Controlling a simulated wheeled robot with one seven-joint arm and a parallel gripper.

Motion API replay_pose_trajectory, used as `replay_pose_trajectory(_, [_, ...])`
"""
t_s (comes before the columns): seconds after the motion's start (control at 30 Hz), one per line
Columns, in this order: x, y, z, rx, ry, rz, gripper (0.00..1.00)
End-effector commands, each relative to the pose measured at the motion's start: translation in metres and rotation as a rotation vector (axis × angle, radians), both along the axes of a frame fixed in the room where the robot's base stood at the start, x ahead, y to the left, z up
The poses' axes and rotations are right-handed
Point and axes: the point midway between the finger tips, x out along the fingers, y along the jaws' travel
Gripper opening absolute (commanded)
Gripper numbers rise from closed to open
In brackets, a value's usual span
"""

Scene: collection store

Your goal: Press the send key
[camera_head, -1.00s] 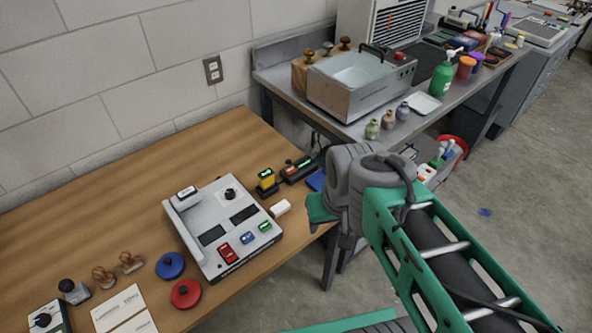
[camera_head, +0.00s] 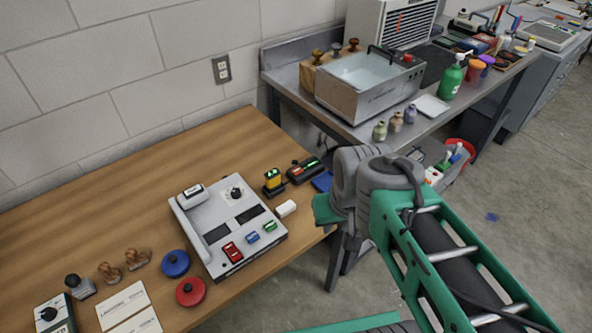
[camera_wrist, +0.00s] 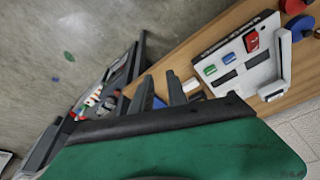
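A pale grey desk machine (camera_head: 188,219) stands on the wooden table, with a red key (camera_head: 232,252), a blue key (camera_head: 253,238) and a green key (camera_head: 270,226) along its front edge. The key labels are too small to read. In the wrist view the red key (camera_wrist: 251,41), blue key (camera_wrist: 225,57) and green key (camera_wrist: 209,69) show at the upper right. My gripper (camera_wrist: 161,90) has its two dark fingers apart with nothing held between them. It is off to the right of the machine, touching no key. In the head view its fingers are hidden by my arm.
A white block (camera_head: 286,209), a yellow-and-black item (camera_head: 273,182) and a dark device with a green display (camera_head: 305,171) sit near the machine. Red (camera_head: 190,291) and blue (camera_head: 175,263) round pieces lie at its left. A metal bench (camera_head: 350,133) stands behind.

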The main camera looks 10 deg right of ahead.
Motion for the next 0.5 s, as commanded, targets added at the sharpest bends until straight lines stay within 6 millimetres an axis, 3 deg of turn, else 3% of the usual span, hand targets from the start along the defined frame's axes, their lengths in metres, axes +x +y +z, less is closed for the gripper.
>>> replay_pose_trajectory(0.2, [0.0000, 0.0000, 0.0000, 0.000, 0.000, 0.000, 0.00])
replay_pose_trajectory(0.5, [0.0000, 0.0000, 0.0000, 0.000, 0.000, 0.000, 0.00])
